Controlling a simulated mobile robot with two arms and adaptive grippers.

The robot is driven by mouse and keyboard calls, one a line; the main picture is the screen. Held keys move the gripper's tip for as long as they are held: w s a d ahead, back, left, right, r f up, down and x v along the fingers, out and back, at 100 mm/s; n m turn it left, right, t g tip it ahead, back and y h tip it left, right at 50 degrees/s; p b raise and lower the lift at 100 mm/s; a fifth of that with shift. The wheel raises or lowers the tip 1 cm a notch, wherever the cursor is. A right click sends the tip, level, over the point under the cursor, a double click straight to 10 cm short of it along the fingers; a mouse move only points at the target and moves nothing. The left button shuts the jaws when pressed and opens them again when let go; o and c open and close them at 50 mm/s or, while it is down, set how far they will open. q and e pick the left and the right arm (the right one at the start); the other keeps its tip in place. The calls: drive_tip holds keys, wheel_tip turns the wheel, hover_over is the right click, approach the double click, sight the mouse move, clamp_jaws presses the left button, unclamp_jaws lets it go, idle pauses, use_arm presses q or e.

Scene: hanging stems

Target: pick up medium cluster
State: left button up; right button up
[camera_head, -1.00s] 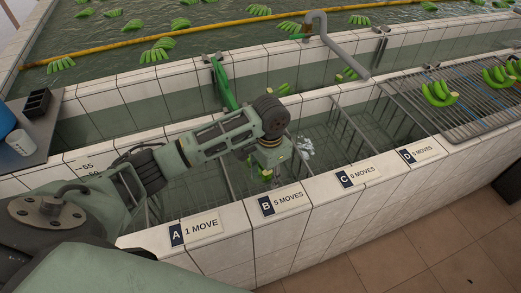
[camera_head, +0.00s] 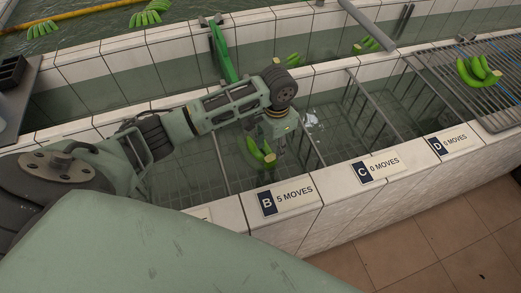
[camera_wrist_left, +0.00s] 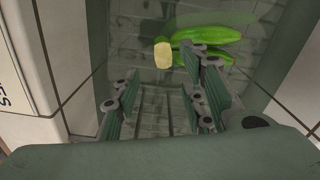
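A green banana cluster (camera_head: 262,152) is in the water trough behind the label marked B, right beside my left gripper (camera_head: 279,150). In the left wrist view the cluster (camera_wrist_left: 208,36) lies ahead of the fingers, its pale cut stem end facing left. The left gripper (camera_wrist_left: 166,88) is open there, with its fingers apart and nothing between them. The right finger overlaps the lower part of the cluster in the picture; I cannot tell if they touch. My right gripper is not in view.
Metal dividers (camera_head: 300,135) split the trough into compartments. Tiled front walls carry labels B (camera_head: 287,197), C (camera_head: 378,168) and D (camera_head: 451,143). Another banana cluster (camera_head: 478,70) lies on the wire rack (camera_head: 450,75) at right. A green bar (camera_head: 222,55) crosses the back wall.

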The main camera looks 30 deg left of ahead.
sight(271, 158)
use_arm(q)
drive_tip(key=shift+s+f+p, duration=0.15)
drive_tip(key=shift+f+p, duration=0.15)
drive_tip(key=shift+f, duration=0.55)
drive_tip(key=f, duration=0.1)
drive_tip(key=f+p, duration=0.1)
drive_tip(key=f, duration=0.2)
drive_tip(key=shift+s+a+f, duration=0.1)
drive_tip(key=shift+a+f, duration=0.1)
drive_tip(key=shift+a, duration=0.05)
drive_tip(key=shift+f, duration=0.15)
clamp_jaws()
